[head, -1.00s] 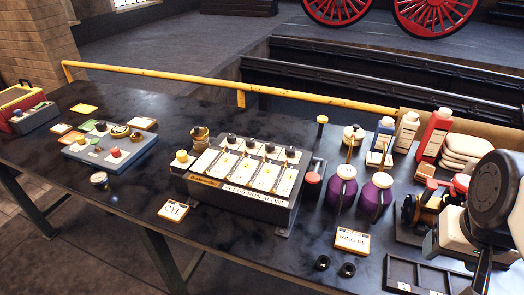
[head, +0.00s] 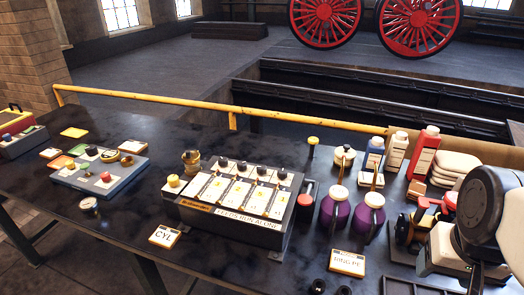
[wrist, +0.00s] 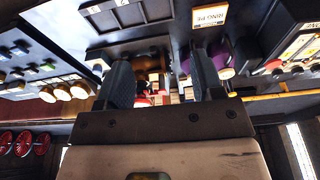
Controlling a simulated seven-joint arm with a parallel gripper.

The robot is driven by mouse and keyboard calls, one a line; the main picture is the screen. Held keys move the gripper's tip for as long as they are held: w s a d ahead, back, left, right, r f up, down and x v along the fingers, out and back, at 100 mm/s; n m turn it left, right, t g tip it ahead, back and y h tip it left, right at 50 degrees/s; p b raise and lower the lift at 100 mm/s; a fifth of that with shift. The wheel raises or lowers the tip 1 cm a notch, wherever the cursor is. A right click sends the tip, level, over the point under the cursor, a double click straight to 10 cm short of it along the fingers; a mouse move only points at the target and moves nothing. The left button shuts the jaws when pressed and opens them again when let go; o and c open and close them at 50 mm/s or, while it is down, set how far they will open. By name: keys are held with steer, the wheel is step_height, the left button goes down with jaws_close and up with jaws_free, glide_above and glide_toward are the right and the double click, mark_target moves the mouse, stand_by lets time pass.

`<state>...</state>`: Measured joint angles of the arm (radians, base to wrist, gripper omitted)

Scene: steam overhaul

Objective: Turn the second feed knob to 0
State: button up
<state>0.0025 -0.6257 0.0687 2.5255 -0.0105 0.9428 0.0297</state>
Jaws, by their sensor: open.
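The feed box (head: 238,222) is a dark box with white plates on its sloped top, in the middle of the head view. A row of black knobs runs along its back edge; the second from the left (head: 241,166) is the second feed knob if counted from that side. Its setting is too small to read. Part of the box (wrist: 292,50) shows at the right edge of the wrist view. My gripper (wrist: 163,78) is open and empty, its two dark fingers apart.
Two purple cans (head: 334,213) and a red-topped lever (head: 306,199) stand right of the box. Bottles (head: 424,152) and stacked white pads (head: 455,165) are behind them. A yellow rail (head: 232,110) runs along the back. A CYL card (head: 165,236) lies in front.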

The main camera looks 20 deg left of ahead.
steer(key=w+a+r+m, duration=0.1)
steer(key=w+a+r, duration=0.1)
steer(key=w+a, duration=0.35)
steer(key=w+a+r+m, duration=0.1)
steer(key=w+a+r, duration=0.15)
steer(key=w, duration=0.55)
steer(key=m+g, duration=0.3)
steer(key=m, duration=0.3)
glide_above(242, 163)
steer(key=f, duration=1)
steer(key=shift+d, duration=0.3)
steer(key=shift+w+a+f+m, duration=0.1)
steer(key=shift+a+m, duration=0.2)
steer(key=shift+a, duration=0.15)
steer(key=shift+f, duration=0.1)
steer(key=shift+f, duration=3.85)
